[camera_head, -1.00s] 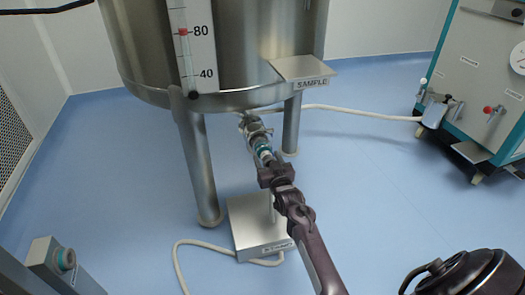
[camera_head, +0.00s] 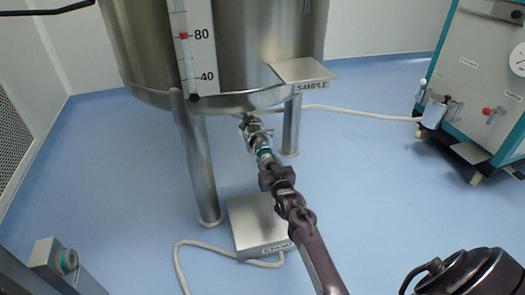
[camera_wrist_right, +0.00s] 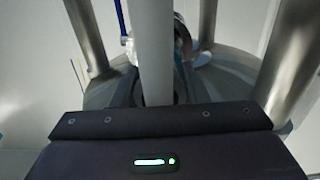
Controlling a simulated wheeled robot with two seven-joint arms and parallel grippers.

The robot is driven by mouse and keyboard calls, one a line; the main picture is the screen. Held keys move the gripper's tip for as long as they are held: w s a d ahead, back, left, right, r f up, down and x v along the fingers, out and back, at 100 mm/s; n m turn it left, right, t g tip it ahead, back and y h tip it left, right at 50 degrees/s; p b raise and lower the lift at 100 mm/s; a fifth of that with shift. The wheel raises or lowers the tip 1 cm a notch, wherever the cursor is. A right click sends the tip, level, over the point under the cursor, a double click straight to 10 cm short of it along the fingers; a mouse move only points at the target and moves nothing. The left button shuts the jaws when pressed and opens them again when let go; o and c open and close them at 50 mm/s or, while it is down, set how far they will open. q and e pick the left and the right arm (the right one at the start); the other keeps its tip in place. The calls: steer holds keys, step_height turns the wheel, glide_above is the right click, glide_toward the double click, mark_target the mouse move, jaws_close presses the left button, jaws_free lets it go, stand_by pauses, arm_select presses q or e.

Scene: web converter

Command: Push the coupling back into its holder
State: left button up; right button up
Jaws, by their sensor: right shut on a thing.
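A silver coupling with a teal ring (camera_head: 264,153) shows below the tank, in line with the metal outlet fittings (camera_head: 252,130). My right gripper (camera_head: 270,170) is at its near end and shut; its jaws hide what they hold, which appears to be the coupling. I cannot tell whether the coupling touches the outlet. A low metal stand (camera_head: 245,222) with a label and a thin post is on the floor under the gripper; it may be the holder. In the right wrist view a pale, hose-like tube (camera_wrist_right: 151,45) runs up from the gripper body toward the tank underside. My left gripper is out of view.
The steel tank (camera_head: 135,60) stands on legs (camera_head: 203,165) around the work area. A pale hose (camera_head: 180,270) lies by the stand. A post with a teal ring (camera_head: 64,260) is at lower left. A teal-edged cabinet (camera_head: 480,90) stands right. Blue floor is open between.

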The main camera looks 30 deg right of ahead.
steer(key=p+v, duration=0.6)
steer(key=v, duration=0.1)
steer(key=shift+s, duration=0.25)
stand_by(0.6)
